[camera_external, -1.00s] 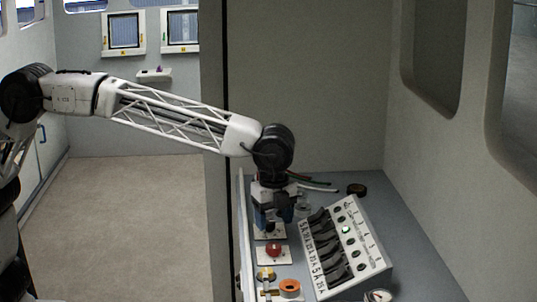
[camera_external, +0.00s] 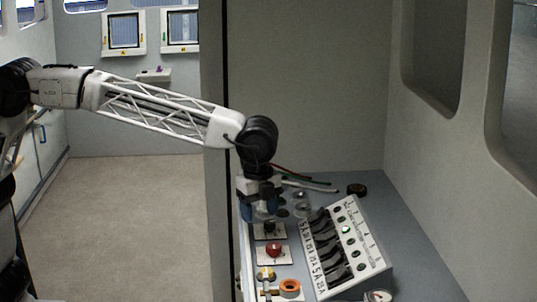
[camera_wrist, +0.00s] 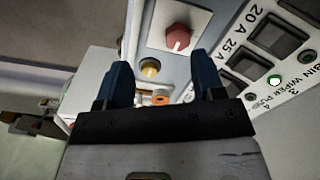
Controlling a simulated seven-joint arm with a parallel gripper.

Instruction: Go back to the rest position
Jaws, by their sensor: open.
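My gripper (camera_external: 262,212) hangs down over the left side of the grey counter, just above a white plate with a dark knob (camera_external: 269,230). In the wrist view its two blue fingers (camera_wrist: 163,88) are spread apart with nothing held between them. A red knob (camera_external: 274,250) on a white plate sits a little nearer the camera; it also shows in the wrist view (camera_wrist: 178,38), beyond the fingers. The fingertips are apart from the red knob.
A sloped switch panel (camera_external: 352,244) with black rocker switches and one lit green lamp stands right of my gripper. An orange ring (camera_external: 289,288) and a brass fitting (camera_external: 265,275) lie nearer. Cables (camera_external: 310,182) and a dark roll (camera_external: 357,189) lie behind. The floor left is clear.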

